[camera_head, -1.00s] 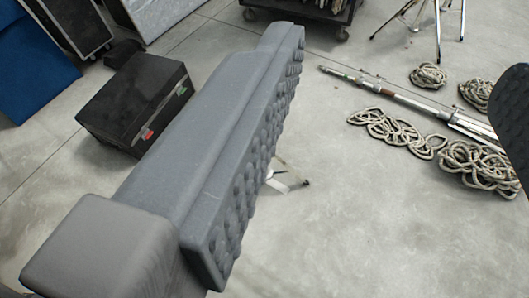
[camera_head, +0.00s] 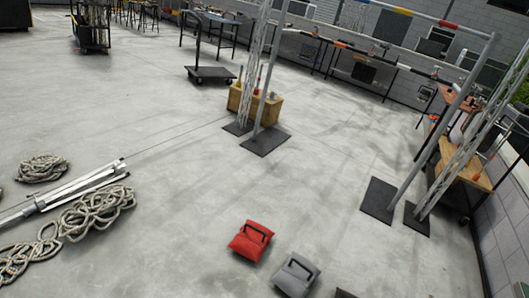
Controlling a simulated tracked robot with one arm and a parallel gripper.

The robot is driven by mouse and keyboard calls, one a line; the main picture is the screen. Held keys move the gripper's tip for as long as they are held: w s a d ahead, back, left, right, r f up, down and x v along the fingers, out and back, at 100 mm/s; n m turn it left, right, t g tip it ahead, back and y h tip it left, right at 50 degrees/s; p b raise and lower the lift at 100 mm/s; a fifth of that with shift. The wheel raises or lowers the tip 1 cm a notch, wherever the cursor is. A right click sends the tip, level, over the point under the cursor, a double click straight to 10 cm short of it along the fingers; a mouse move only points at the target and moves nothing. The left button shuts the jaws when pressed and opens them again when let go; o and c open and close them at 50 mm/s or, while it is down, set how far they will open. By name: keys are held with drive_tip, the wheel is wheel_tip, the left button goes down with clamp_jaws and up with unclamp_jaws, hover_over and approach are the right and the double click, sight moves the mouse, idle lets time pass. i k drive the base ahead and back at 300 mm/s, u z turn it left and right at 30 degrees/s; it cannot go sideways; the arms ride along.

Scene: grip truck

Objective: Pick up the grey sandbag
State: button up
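The grey sandbag (camera_head: 297,275) lies on the concrete floor at the bottom of the view, right of centre. It has a dark strap handle on top. A red sandbag (camera_head: 251,241) with a similar handle lies close to its upper left. My gripper is not in this view, so whether it is open or shut is hidden.
A dark object (camera_head: 345,294) is cut off at the bottom edge, right of the grey sandbag. Coiled ropes (camera_head: 96,212) and metal stands (camera_head: 75,190) lie at left. A gantry frame on dark base plates (camera_head: 394,205) stands behind and right. The middle floor is clear.

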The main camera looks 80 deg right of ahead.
sight(295, 279)
drive_tip(key=z, duration=0.05)
drive_tip(key=k, duration=0.3)
drive_tip(key=z, duration=2.1)
drive_tip(key=i, duration=1.4)
drive_tip(key=u, duration=0.2)
